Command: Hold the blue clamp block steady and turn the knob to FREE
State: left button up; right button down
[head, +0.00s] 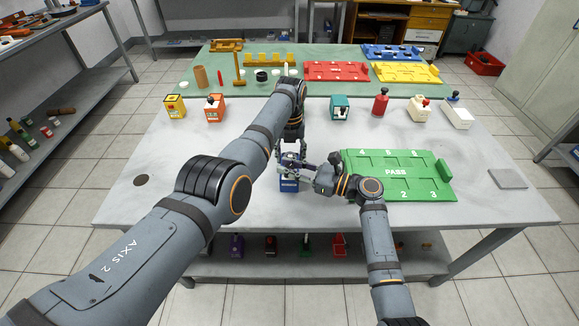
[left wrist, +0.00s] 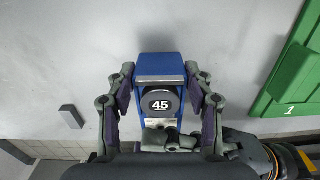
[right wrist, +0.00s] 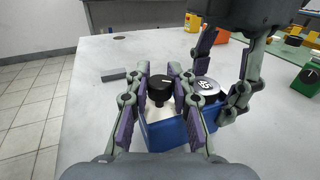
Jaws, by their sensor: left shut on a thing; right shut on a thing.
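The blue clamp block (head: 289,185) stands near the front edge of the grey table. It has a round dial marked 45 (left wrist: 161,103) on top. My left gripper (left wrist: 160,92) is shut on the block, with one finger on each side. My right gripper (right wrist: 158,92) is shut on the black knob (right wrist: 159,88), which sits on the block's pale top beside the dial. The knob has a light pointer line on top. In the left wrist view the right gripper's fingers hide the knob. No FREE lettering is readable.
A green PASS tray (head: 396,196) lies just right of the block. Several coloured blocks with knobs, among them a teal one (head: 339,110), stand in a row farther back. A small grey bar (left wrist: 71,117) lies left of the block. The table's left front is mostly clear.

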jog(key=n+g, duration=0.2)
jog(key=g, duration=0.1)
jog(key=n+g+y, duration=0.1)
jog(key=n+g, duration=0.1)
jog(key=g, duration=0.1)
jog(key=shift+w+d+g, duration=0.1)
jog(key=shift+w+g, duration=0.05)
jog(key=shift+g, duration=0.15)
jog(key=shift+w+f+n+g, duration=0.15)
jog(key=shift+n+g, duration=1.35)
jog(key=shift+g, duration=0.6)
jog(key=shift+s+n+g, duration=0.2)
jog(key=shift+n+g, duration=0.1)
jog(key=shift+g, duration=0.1)
jog(key=c, duration=1.1)
grip_release()
